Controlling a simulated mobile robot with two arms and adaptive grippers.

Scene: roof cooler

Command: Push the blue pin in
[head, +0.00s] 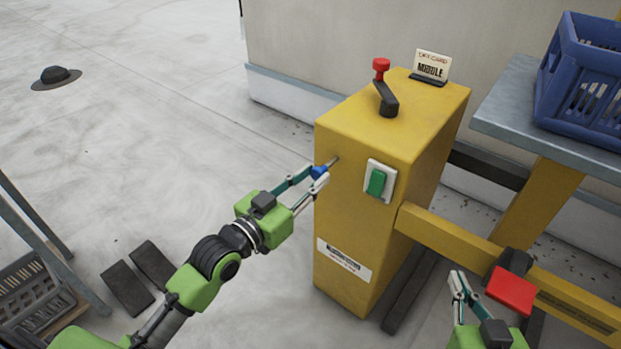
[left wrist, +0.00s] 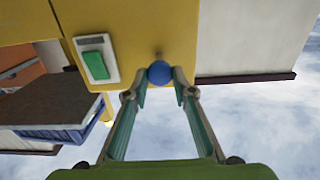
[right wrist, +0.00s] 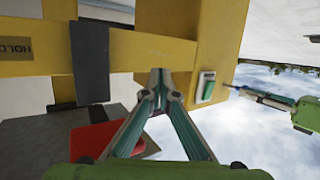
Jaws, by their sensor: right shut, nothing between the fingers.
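The blue pin (head: 319,171) has a round blue knob on a thin metal shaft, which sticks out of the side of the yellow post (head: 345,225). Part of the shaft shows between knob and post. My left gripper (head: 316,177) is at the knob, with a fingertip against each side. The left wrist view shows the blue knob (left wrist: 160,72) between both fingertips, in front of the yellow face. My right gripper (head: 459,281) is shut and empty, low beside the yellow beam; its fingertips meet in the right wrist view (right wrist: 157,78).
A green switch (head: 376,182) sits on the post to the right of the pin. A red-knobbed lever (head: 385,95) and a card (head: 431,66) are on top. A red pedal-like pad (head: 511,290) is near my right gripper. A blue crate (head: 590,85) stands on the bench.

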